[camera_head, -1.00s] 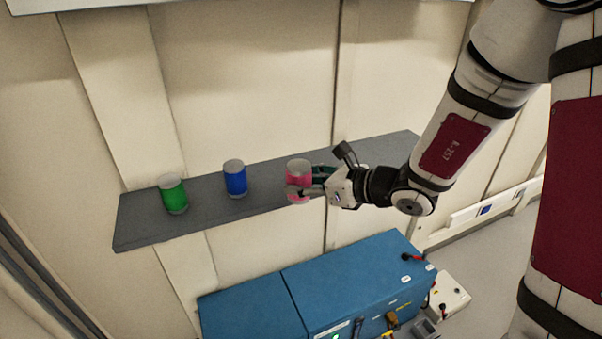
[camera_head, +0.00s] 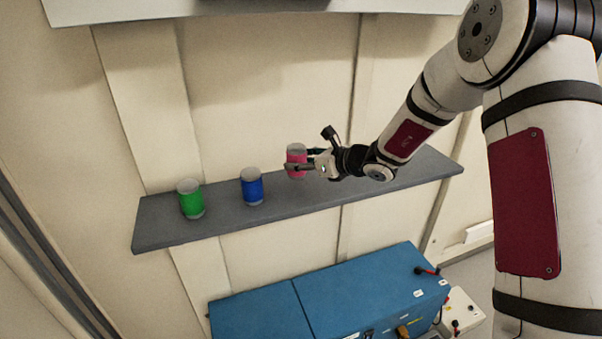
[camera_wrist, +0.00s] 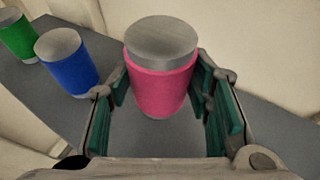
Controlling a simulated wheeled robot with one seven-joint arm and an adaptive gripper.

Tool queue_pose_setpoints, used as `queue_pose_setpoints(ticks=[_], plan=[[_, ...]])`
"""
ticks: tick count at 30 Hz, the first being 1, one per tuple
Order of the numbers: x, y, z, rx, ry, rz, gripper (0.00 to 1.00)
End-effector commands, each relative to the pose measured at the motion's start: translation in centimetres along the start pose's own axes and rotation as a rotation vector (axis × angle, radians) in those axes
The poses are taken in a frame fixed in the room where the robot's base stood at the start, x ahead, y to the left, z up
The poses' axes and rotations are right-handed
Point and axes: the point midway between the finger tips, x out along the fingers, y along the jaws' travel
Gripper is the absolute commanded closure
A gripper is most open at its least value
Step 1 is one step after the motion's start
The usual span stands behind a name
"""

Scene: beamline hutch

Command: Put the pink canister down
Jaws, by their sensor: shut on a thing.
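The pink canister (camera_head: 297,161) has a grey lid and is upright at my gripper (camera_head: 305,163), over the grey shelf (camera_head: 350,196). In the wrist view the pink canister (camera_wrist: 160,85) sits between the green-padded fingers of my gripper (camera_wrist: 163,108), which is shut on it. Whether its base touches the shelf or hangs just above it, I cannot tell. The blue canister (camera_head: 252,187) stands on the shelf to the left of it. The green canister (camera_head: 190,199) stands further left on the shelf.
The shelf runs along a cream panelled wall (camera_head: 270,90). Its right part is bare. A blue cabinet (camera_head: 370,285) stands below the shelf, with a white box (camera_head: 462,312) at its right. In the wrist view the blue canister (camera_wrist: 66,65) is near my left finger.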

Motion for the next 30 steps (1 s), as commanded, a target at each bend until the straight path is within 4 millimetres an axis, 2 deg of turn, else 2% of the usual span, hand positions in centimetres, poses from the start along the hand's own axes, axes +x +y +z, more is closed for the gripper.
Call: queue_pose_setpoints(ticks=[3, 7, 20, 21, 23, 30], plan=[[0.5, 0.2, -1.8, 0.005, 0.002, 0.002, 0.88], [1.0, 0.1, -2.9, 0.002, 0.000, -0.001, 0.88], [1.3, 0.0, -3.5, 0.001, -0.001, 0.000, 0.88], [1.3, 0.0, -3.6, 0.001, 0.000, 0.000, 0.50], [1.3, 0.0, -3.6, 0.001, 0.000, 0.000, 0.36], [1.3, 0.1, -3.6, 0.001, 0.000, 0.000, 0.34]])
